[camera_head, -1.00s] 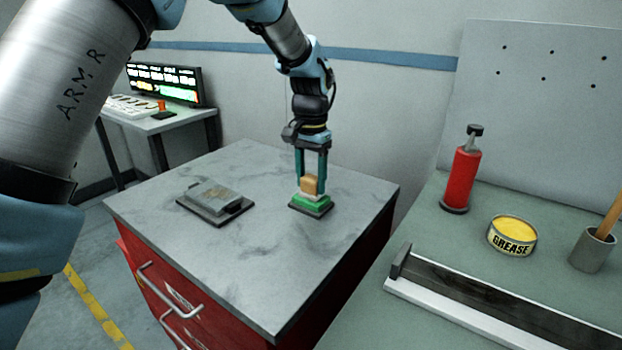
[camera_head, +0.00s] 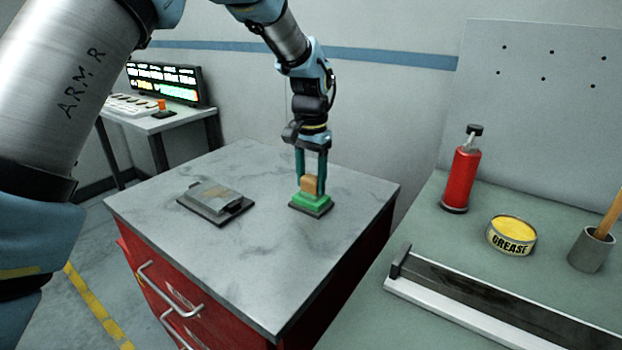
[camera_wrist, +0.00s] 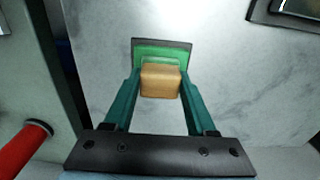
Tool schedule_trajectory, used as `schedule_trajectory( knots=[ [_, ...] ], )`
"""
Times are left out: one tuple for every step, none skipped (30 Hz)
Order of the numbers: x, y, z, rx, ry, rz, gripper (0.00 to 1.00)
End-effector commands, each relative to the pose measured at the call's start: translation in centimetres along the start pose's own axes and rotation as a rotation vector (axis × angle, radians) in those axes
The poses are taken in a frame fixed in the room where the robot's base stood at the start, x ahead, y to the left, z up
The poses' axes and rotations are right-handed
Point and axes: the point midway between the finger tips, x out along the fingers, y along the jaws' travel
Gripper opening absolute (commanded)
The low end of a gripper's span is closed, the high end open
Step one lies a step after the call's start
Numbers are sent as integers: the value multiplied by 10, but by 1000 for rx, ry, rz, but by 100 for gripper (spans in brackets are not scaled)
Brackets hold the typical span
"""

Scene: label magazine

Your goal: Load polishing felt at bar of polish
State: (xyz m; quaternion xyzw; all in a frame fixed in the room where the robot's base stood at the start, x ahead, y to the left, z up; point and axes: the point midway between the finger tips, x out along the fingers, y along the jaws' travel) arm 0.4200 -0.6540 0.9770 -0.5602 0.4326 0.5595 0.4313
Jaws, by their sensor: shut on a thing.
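My gripper (camera_head: 311,188) is shut on a tan wooden block (camera_head: 309,184), seen from above in the wrist view (camera_wrist: 160,81). This looks like the back of the polishing felt. The layer just under the block (camera_wrist: 150,60) looks green. It sits right over the green bar of polish (camera_head: 311,207), which lies on a dark base on the grey-topped cabinet. The bar shows around the block in the wrist view (camera_wrist: 158,47). The felt appears to touch the bar; the contact face itself is hidden.
A grey metal piece on a dark plate (camera_head: 215,203) lies left on the cabinet top (camera_head: 240,265). The bench at right holds a red bottle (camera_head: 461,178), a grease tin (camera_head: 511,235), a grey cup (camera_head: 591,250) and a long dark rail (camera_head: 490,304). The cabinet top's front is clear.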

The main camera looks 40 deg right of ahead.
Motion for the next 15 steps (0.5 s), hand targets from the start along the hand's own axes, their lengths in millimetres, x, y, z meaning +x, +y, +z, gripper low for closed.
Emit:
schedule_trajectory(
  knots=[
    [2, 0, 0, 0, -2, 1, 12],
    [2, 0, 0, 0, -2, 1, 12],
    [2, 0, 0, 0, -2, 1, 12],
    [2, 0, 0, 0, -2, 1, 12],
    [2, 0, 0, 0, -2, 1, 12],
    [2, 0, 1, 0, -3, 1, 12],
    [2, 0, 1, 0, -3, 1, 12],
    [2, 0, 1, 0, -3, 1, 12],
    [2, 0, 1, 0, -3, 1, 12],
    [2, 0, 1, 0, -3, 1, 12],
    [2, 0, 1, 0, -3, 1, 12],
    [1, 0, 1, 0, -3, 1, 12],
    [0, 0, 1, 0, -3, 1, 12],
    [-1, 0, 1, 0, -3, 1, 12],
    [-3, 0, 1, 0, -3, 1, 12]
  ],
)
